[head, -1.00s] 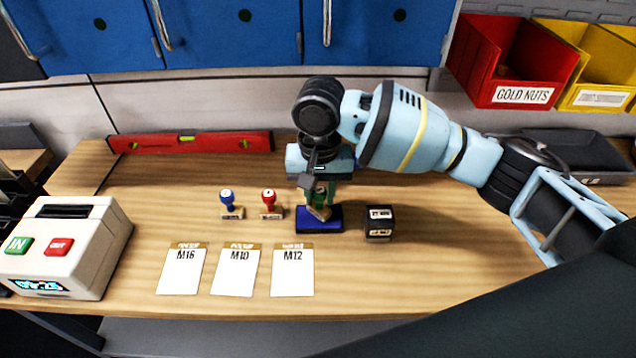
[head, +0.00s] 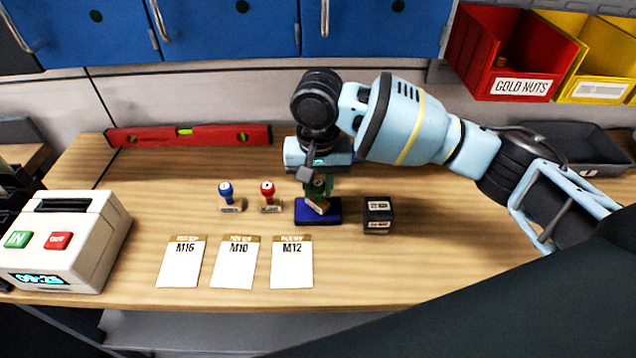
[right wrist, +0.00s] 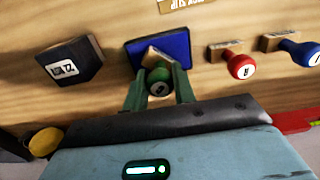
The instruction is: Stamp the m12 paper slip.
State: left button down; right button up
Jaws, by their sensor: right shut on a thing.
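The M12 paper slip (head: 292,266) lies flat at the right end of a row of slips near the table's front edge. My right gripper (head: 319,190) points down and is shut on a green-handled stamp (right wrist: 158,76). The stamp sits at the blue ink pad (head: 303,213) and looks tilted against it; I cannot tell how firmly it touches. In the right wrist view the blue pad (right wrist: 180,44) shows just beyond the stamp's wooden block. The gripper is behind and slightly right of the M12 slip. My left gripper is not in view.
Blue (head: 227,196) and red (head: 268,195) stamps stand left of the pad. A dark labelled block (head: 377,216) is right of it. M16 (head: 181,266) and M10 (head: 235,266) slips lie left of M12. A time clock (head: 62,240) stands far left, a red level (head: 190,136) behind.

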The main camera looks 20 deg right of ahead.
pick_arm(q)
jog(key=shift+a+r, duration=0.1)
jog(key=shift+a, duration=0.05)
pick_arm(e)
jog(key=shift+f, duration=0.3)
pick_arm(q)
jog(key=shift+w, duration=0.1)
pick_arm(e)
jog(key=shift+f, duration=0.2)
dwell(0.5)
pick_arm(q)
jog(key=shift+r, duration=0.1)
pick_arm(e)
jog(key=shift+r, duration=0.1)
